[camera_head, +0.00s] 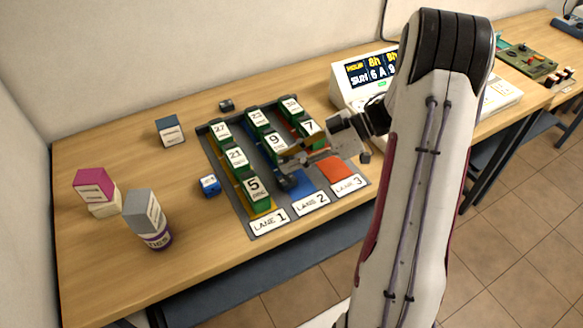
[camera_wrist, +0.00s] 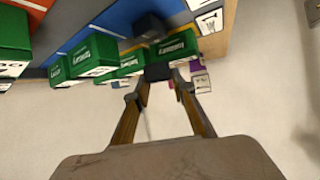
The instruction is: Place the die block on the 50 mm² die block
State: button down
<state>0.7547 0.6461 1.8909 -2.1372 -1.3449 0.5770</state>
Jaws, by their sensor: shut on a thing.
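My gripper (camera_head: 285,161) reaches in from the right over the middle of the lane board. In the wrist view its fingertips (camera_wrist: 158,78) are shut on a small dark block (camera_wrist: 157,71), seen end-on. In the head view I cannot clearly make out the held block. Another dark block (camera_head: 288,183) stands at the front of lane 2, below the fingers; it also shows in the wrist view (camera_wrist: 150,25). A small dark block (camera_head: 227,105) lies behind the board and a small blue block (camera_head: 209,185) left of it. I cannot read any 50 mm² marking.
The lane board (camera_head: 236,206) carries several numbered green blocks (camera_head: 254,188) close around my gripper. At left stand a grey block on a purple-based jar (camera_head: 153,234), a magenta-topped block (camera_head: 94,183) and a blue-grey block (camera_head: 170,130). A display console (camera_head: 365,84) stands behind.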

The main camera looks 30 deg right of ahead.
jog(key=shift+f, duration=0.1)
jog(key=shift+f, duration=1.75)
jog(key=shift+f, duration=0.15)
jog(key=c, duration=1.7)
grip_release()
jog(key=v, duration=1.2)
